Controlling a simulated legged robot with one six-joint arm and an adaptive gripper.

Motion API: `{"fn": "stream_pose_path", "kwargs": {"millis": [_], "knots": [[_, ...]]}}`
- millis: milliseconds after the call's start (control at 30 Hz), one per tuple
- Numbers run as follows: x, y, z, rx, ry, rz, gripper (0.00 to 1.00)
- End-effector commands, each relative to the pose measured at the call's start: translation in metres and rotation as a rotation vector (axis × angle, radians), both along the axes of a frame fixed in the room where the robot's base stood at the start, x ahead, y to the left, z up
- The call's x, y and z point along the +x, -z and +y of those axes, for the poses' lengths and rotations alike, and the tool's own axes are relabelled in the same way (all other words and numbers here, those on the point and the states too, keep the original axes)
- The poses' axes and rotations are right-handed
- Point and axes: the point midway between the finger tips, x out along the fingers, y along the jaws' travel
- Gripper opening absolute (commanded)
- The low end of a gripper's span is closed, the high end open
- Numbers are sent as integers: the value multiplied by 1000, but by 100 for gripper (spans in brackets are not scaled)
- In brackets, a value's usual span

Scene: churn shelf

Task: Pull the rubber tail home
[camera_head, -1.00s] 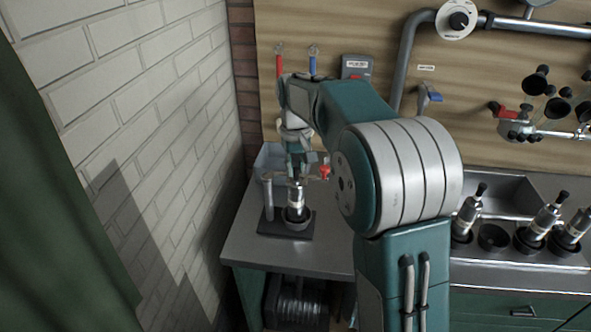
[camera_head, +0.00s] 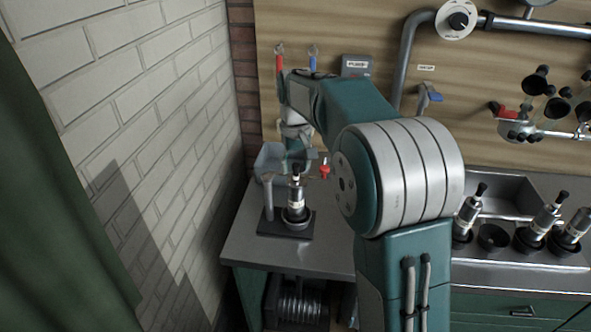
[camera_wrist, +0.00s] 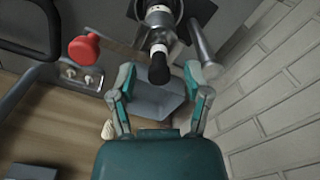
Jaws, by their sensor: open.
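A metal milking cup (camera_head: 296,200) stands upright in a round holder on a dark base plate (camera_head: 286,228) on the bench. Its black rubber tail (camera_head: 296,176) points up from its top. In the wrist view the black rubber tail (camera_wrist: 159,68) sticks out of the cup (camera_wrist: 161,17), past a pale collar. My gripper (camera_head: 297,160) is just above the tail in the head view, partly hidden by my arm. In the wrist view my gripper (camera_wrist: 160,72) is open, with one finger on either side of the tail's end. Neither finger visibly touches it.
A metal post (camera_head: 268,196) stands close beside the cup and also shows in the wrist view (camera_wrist: 203,40). A grey bin (camera_head: 269,158) is behind. A red knob (camera_wrist: 84,48) is near the gripper. The brick wall (camera_head: 190,110) is close on the left. More cups stand right.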

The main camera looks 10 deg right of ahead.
Motion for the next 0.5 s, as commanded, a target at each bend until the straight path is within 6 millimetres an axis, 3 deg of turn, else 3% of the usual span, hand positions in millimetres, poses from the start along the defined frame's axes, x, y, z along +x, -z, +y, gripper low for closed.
{"fn": "stream_pose_path", "kwargs": {"millis": [500], "knots": [[0, -27, 0, 0, 0, 0, 63]]}}
